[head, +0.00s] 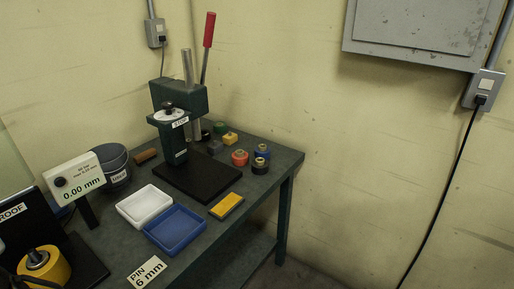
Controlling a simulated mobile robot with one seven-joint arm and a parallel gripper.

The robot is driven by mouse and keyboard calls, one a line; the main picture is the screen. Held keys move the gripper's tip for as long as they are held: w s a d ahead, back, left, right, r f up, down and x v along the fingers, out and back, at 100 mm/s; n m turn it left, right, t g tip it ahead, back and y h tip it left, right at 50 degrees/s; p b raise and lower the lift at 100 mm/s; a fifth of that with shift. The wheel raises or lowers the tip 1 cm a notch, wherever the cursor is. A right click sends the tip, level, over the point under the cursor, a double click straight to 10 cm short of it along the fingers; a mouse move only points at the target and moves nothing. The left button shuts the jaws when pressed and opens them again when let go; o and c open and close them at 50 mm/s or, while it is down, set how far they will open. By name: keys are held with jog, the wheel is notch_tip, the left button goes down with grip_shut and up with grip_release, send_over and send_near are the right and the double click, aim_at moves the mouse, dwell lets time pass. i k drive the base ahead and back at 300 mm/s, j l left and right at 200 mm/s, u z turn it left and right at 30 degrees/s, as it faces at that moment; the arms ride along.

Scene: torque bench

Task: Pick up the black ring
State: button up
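The black ring (260,168) stands on the dark bench near its right edge, to the right of the press's black base plate. A blue ring (263,154) is just behind it, and the two look close together or touching. A red ring (240,158) is to its left. Each of these small round pieces shows a lighter top, too small to make out. My gripper is not in view.
A green round piece (220,128), yellow block (230,139) and grey block (215,147) lie nearby. A yellow pad (227,206), blue tray (158,242), white tray (122,211) and grey bucket (112,160) are nearer or left.

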aim_at(258, 170)
jog(key=i+l+u, duration=0.15)
jog(key=l, duration=0.2)
jog(key=i+l+u, duration=0.15)
jog(key=l, duration=0.2)
jog(key=i+l+u, duration=0.15)
jog(key=l, duration=0.2)
jog(key=i+l+u, duration=0.15)
jog(key=l, duration=0.25)
jog(key=i+l+u, duration=0.15)
jog(key=l, duration=0.25)
jog(key=i+l+u, duration=0.15)
jog(key=l, duration=0.3)
jog(key=i+l+u, duration=0.25)
jog(key=i+l, duration=0.2)
jog(key=l, duration=0.1)
